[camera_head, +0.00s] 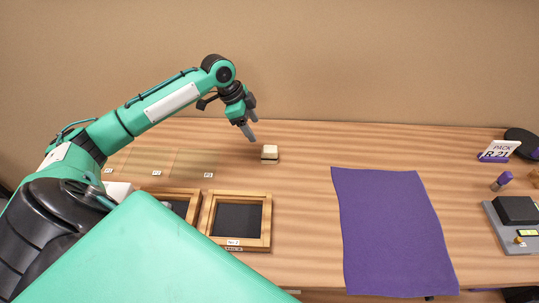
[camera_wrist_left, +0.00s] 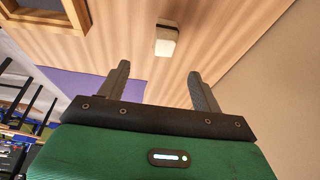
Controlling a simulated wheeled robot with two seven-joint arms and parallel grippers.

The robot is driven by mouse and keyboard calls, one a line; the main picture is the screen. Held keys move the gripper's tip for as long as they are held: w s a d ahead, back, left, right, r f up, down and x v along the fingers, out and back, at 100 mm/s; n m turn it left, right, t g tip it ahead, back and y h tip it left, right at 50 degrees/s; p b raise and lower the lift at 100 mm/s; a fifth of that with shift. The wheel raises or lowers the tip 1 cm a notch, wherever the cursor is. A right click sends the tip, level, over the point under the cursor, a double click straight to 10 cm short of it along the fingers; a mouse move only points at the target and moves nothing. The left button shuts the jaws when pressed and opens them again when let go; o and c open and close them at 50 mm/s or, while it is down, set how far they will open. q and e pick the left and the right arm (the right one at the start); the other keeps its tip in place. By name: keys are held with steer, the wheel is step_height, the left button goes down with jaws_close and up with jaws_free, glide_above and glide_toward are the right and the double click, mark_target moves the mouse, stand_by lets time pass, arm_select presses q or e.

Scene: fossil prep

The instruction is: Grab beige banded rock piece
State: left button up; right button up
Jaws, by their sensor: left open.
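The beige banded rock piece (camera_head: 269,153) is a small block on the wooden table, pale above with a darker band below. It also shows in the left wrist view (camera_wrist_left: 166,38), beyond the fingertips and roughly between their lines. My left gripper (camera_head: 250,128) is above the table, a little up and left of the rock in the head view, its fingers pointing down. In the left wrist view my left gripper (camera_wrist_left: 160,80) has its two fingers spread wide with nothing between them. The rock is apart from the fingers. My right gripper is not in view.
Two wooden trays with dark insides, one a framed tray (camera_head: 265,224), stand at the front left. A purple cloth (camera_head: 390,228) lies right of centre. A scale (camera_head: 516,212), a small purple-topped item (camera_head: 502,180) and a sign (camera_head: 499,150) stand far right. Table around the rock is clear.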

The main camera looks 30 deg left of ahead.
mark_target(267, 149)
arm_select(q)
steer(key=x, duration=0.8)
steer(key=shift+w+a+f+p, duration=0.25)
steer(key=shift+w+p, duration=0.05)
steer(key=shift+p, duration=0.1)
steer(key=shift+w+d+f, duration=0.1)
steer(key=shift+d+f, duration=0.1)
steer(key=shift+f, duration=0.3)
steer(key=p+x, duration=0.1)
steer(key=x, duration=0.3)
steer(key=shift+w+f, duration=0.1)
steer(key=shift+w, duration=0.15)
steer(key=shift+w+d+f, duration=0.1)
steer(key=shift+d+f, duration=0.05)
steer(key=shift+f, duration=0.25)
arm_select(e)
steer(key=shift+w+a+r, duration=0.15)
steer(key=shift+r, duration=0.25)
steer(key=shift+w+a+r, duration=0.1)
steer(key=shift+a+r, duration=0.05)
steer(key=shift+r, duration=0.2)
